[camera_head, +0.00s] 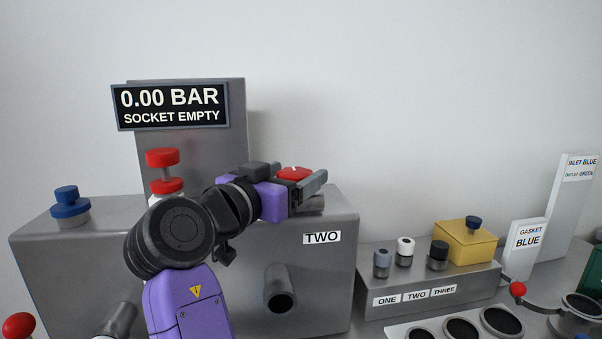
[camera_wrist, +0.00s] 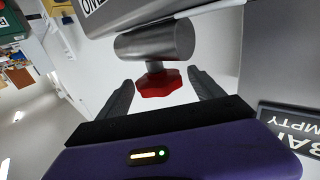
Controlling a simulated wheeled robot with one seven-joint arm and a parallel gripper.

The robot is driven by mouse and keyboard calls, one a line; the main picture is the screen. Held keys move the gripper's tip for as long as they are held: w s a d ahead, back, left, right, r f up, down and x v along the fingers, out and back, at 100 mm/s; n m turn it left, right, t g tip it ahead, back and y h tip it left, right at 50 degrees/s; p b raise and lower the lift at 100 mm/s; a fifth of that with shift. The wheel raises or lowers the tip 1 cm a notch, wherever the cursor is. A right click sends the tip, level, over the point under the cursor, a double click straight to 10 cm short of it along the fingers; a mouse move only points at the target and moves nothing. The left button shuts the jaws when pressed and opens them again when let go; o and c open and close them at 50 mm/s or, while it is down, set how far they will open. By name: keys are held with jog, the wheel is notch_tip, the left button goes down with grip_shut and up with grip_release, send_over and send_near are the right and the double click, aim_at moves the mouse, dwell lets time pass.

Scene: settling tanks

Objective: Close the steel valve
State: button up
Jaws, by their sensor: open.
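The red valve handle (camera_head: 293,174) sits at the top of the grey steel housing, beside a short steel cylinder (camera_head: 314,204). In the wrist view the red faceted handle (camera_wrist: 158,84) is on a stem from the steel cylinder (camera_wrist: 155,42). My gripper (camera_head: 312,186) is at the handle, partly covering it in the head view. In the wrist view the open fingers of my gripper (camera_wrist: 160,80) stand on either side of the handle, with gaps visible. Nothing is gripped. The valve's turn position cannot be told.
The display (camera_head: 170,106) reads 0.00 BAR, SOCKET EMPTY. A red knob (camera_head: 162,157) and a blue knob (camera_head: 68,202) stand left on the housing. An open pipe (camera_head: 281,293) projects below the TWO label (camera_head: 321,238). A rack (camera_head: 430,285) and yellow box (camera_head: 466,243) stand right.

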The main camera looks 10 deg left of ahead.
jog(key=shift+v, duration=2.2)
